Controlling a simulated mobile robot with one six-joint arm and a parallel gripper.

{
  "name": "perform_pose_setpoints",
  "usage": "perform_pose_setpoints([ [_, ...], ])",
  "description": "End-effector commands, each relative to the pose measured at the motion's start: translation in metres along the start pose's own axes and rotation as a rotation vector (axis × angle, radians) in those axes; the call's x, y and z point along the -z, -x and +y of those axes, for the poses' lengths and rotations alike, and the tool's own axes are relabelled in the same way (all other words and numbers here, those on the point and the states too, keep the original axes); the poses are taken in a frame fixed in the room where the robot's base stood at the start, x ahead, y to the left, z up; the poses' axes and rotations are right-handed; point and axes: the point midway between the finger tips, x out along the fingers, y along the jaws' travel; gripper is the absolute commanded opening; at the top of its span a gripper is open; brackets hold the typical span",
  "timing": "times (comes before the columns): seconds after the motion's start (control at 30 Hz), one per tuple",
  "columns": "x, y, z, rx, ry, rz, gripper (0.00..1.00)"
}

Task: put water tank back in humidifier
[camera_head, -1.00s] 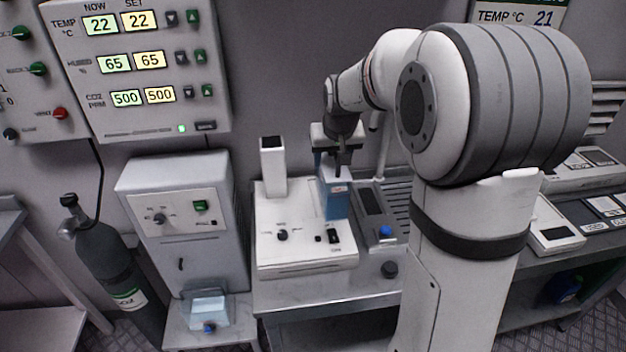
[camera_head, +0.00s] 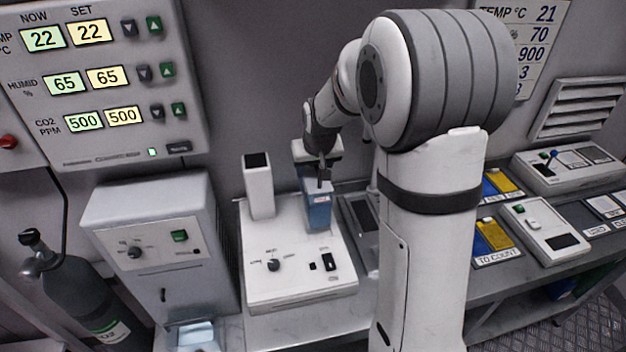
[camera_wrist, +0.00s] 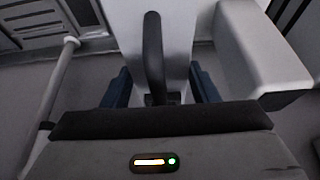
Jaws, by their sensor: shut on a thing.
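The humidifier (camera_head: 290,262) is a white box with a knob and switches on its front and a square white outlet (camera_head: 259,190) at its back left. The blue water tank (camera_head: 318,212) is upright at the humidifier's back right, right of the outlet. My gripper (camera_head: 322,180) is shut on the top of the tank from above. In the wrist view, blue tank edges (camera_wrist: 205,86) show on either side of a dark finger, and the outlet (camera_wrist: 262,50) is at right. The tank's lower end is not clear, so I cannot tell whether it is fully seated.
A grey device (camera_head: 358,222) stands close to the right of the humidifier, partly behind my arm. A white cabinet (camera_head: 150,235) and a gas cylinder (camera_head: 85,290) stand at left. Trays and devices (camera_head: 540,230) fill the bench at right.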

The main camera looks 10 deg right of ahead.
Motion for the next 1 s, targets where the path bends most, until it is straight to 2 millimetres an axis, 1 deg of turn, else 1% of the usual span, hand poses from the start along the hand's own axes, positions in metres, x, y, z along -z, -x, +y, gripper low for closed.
perform_pose_setpoints([
  [0.07, -0.001, -0.003, 0.000, 0.000, 0.000, 0.003, 0.00],
  [0.2, -0.008, -0.020, 0.000, 0.000, -0.001, 0.001, 0.00],
  [0.33, -0.012, -0.032, 0.001, 0.000, -0.001, 0.003, 0.00],
  [0.73, -0.014, -0.037, 0.001, -0.001, -0.002, 0.006, 0.00],
  [0.77, -0.016, -0.038, 0.001, -0.001, -0.002, 0.001, 0.55],
  [1.0, -0.015, -0.037, 0.002, -0.001, -0.002, 0.001, 0.74],
])
